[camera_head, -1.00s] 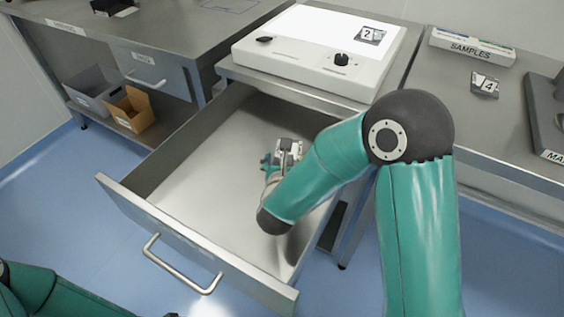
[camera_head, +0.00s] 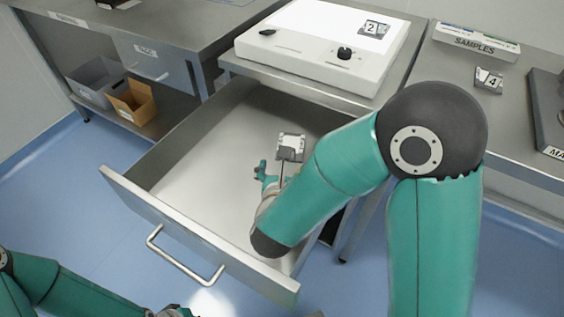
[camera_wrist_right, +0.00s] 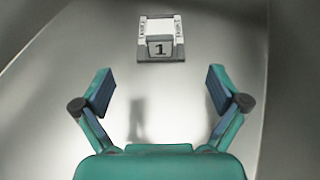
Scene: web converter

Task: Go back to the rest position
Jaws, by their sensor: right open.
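My right arm reaches into the open drawer (camera_head: 205,170). Its gripper (camera_head: 280,178) is partly hidden by my own forearm in the head view. In the right wrist view, the gripper (camera_wrist_right: 160,84) has its two fingers wide apart with nothing between them. A small grey and white block marked 1 (camera_wrist_right: 161,40) lies on the drawer floor beyond the fingertips, apart from them. The block (camera_head: 290,147) also shows in the head view. My left gripper (camera_head: 178,312) only just shows at the bottom edge, and its fingers cannot be made out.
The drawer front with its handle (camera_head: 185,262) stands out from the bench. Above it is a white device (camera_head: 322,45) with a block marked 2. On the right bench are a SAMPLES box (camera_head: 477,42) and a block marked 4 (camera_head: 488,79). Bins stand on the left shelf.

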